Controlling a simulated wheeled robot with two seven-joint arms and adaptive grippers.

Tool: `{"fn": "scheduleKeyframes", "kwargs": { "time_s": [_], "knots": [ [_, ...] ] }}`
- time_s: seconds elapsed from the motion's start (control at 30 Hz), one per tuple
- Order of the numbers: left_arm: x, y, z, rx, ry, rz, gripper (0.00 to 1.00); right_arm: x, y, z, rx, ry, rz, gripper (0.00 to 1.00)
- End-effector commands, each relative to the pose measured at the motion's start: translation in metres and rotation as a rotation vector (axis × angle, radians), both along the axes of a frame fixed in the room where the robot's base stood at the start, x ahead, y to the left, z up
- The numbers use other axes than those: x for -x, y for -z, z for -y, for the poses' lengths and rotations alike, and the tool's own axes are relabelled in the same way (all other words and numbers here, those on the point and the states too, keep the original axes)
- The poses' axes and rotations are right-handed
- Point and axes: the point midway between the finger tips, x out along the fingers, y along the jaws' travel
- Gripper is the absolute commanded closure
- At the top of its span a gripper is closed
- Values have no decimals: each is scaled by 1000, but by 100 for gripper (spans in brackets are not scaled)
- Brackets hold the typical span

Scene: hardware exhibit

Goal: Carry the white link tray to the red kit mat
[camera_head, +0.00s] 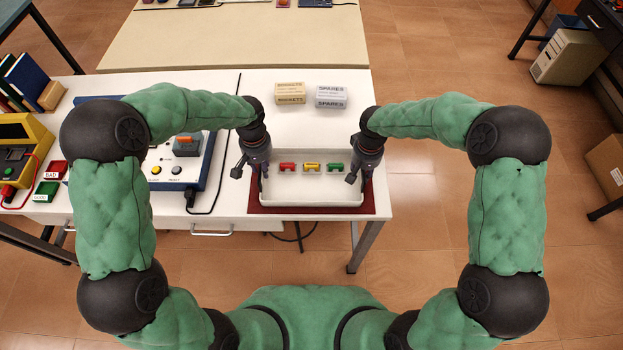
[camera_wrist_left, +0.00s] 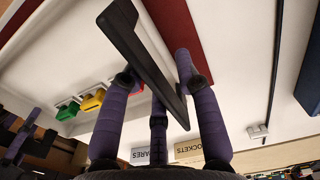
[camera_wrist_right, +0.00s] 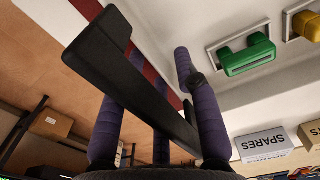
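The white link tray (camera_head: 312,198) is a shallow tray at the bench's front edge, level as far as I can see. It lies over the red kit mat (camera_head: 320,210), which shows along its front and sides. A red link (camera_head: 287,167), a yellow link (camera_head: 312,167) and a green link (camera_head: 335,168) sit in a row inside. My left gripper (camera_head: 251,172) is at the tray's left end, and my right gripper (camera_head: 360,177) at its right end. A black bar (camera_wrist_left: 145,60) crosses the left fingers; another bar (camera_wrist_right: 130,80) crosses the right ones.
A blue-framed panel (camera_head: 178,160) with buttons and a black cable lies to the left. A yellow instrument (camera_head: 22,150) stands at far left. The bench ends just right of the mat.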

Motion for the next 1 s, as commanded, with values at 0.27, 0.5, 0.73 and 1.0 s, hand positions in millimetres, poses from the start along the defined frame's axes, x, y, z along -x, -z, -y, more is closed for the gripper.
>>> {"fn": "scheduleKeyframes", "kwargs": {
  "time_s": [0.27, 0.5, 0.73, 1.0],
  "knots": [
    [-1, -57, 0, 1, -1, 4, 68, 0, 0, 0, 0, 0, 0, 68],
    [-1, -84, 0, 0, 0, 1, 68, 0, 0, 0, 0, 0, 0, 68],
    [0, -90, 0, 1, 0, 1, 68, -1, -11, 0, 0, 1, 4, 68],
    [0, -90, 0, 0, 0, 1, 68, -1, -61, 0, -1, 0, 5, 68]
  ]
}}
